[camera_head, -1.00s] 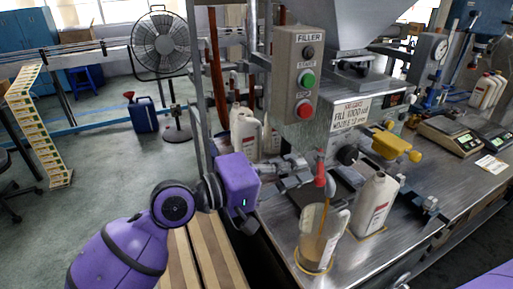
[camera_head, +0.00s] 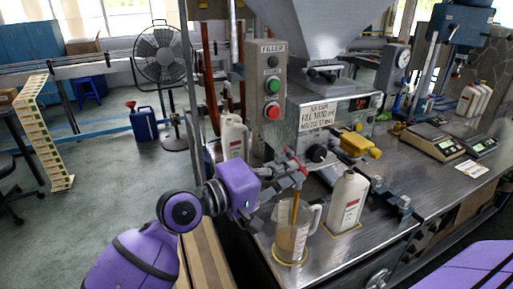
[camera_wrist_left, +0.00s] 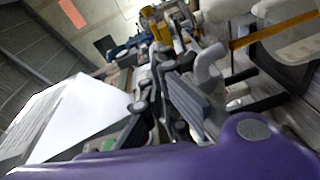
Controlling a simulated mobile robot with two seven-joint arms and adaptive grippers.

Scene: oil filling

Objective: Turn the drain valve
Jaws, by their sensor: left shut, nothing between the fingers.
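The drain valve's red handle (camera_head: 298,165) is at the front of the steel filling machine. An amber stream (camera_head: 295,208) runs from below it into a clear pitcher (camera_head: 289,244) with some amber liquid inside. The stream also shows in the left wrist view (camera_wrist_left: 272,31). My left gripper (camera_head: 284,174) is shut and empty, just left of the red handle; whether it touches the handle is unclear. Its dark fingers show in the wrist view (camera_wrist_left: 183,98). My right gripper is out of view; a purple part of my own shows at lower right.
A white bottle (camera_head: 348,201) stands on the steel bench right of the pitcher. A yellow fitting (camera_head: 359,145) sticks out above it. The control panel (camera_head: 271,90) with green and red buttons is above the valve. Scales (camera_head: 432,141) are at right.

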